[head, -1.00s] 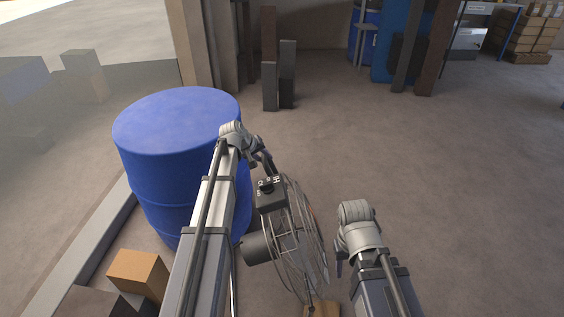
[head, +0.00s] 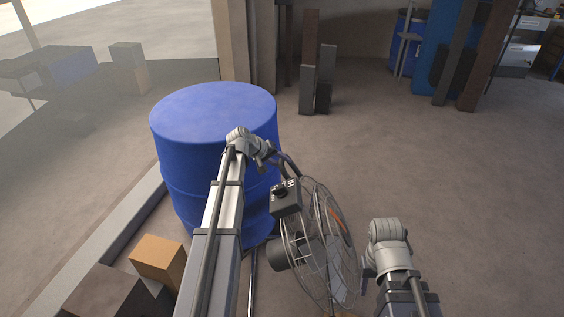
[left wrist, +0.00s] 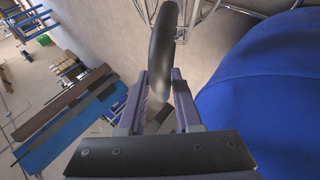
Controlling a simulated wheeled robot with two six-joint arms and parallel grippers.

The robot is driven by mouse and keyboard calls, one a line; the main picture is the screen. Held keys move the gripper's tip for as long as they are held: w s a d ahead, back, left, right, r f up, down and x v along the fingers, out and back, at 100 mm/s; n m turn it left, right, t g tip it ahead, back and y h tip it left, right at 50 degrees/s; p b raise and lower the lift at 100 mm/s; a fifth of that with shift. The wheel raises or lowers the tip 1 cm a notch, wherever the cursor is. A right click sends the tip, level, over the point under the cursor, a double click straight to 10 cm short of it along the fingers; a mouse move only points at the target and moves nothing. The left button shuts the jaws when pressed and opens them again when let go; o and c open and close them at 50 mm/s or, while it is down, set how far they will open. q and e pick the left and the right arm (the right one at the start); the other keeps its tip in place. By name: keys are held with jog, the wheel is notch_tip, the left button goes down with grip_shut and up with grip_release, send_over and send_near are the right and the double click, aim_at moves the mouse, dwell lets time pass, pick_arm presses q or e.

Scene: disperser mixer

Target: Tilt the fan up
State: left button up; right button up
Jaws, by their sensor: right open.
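The fan (head: 286,199) stands in front of me in the head view, with a dark control box, a round wire grille and a dark motor housing. The grille faces right and is seen at a slant. My left gripper (head: 277,161) is at the top of the fan, beside the control box. In the left wrist view a dark curved bar of the fan (left wrist: 163,40) lies between the fingers of my left gripper (left wrist: 161,85) and fills the gap. My right gripper (head: 366,276) is open and empty, just right of the grille. The fan's foot is mostly hidden.
A large blue drum (head: 213,115) stands close left of the fan, behind my left arm. Cardboard boxes (head: 157,256) sit at the lower left. Grey and brown posts (head: 316,75) stand farther back. The floor to the right is clear.

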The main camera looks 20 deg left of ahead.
pick_arm(q)
jog(key=o, duration=0.3)
jog(key=shift+o, duration=0.2)
jog(key=shift+a+r, duration=0.1)
jog(key=p+v, duration=0.5)
jog(key=v, duration=0.2)
jog(key=shift+s+r+p, duration=0.2)
jog(key=shift+p, duration=0.1)
jog(key=shift+a, duration=0.1)
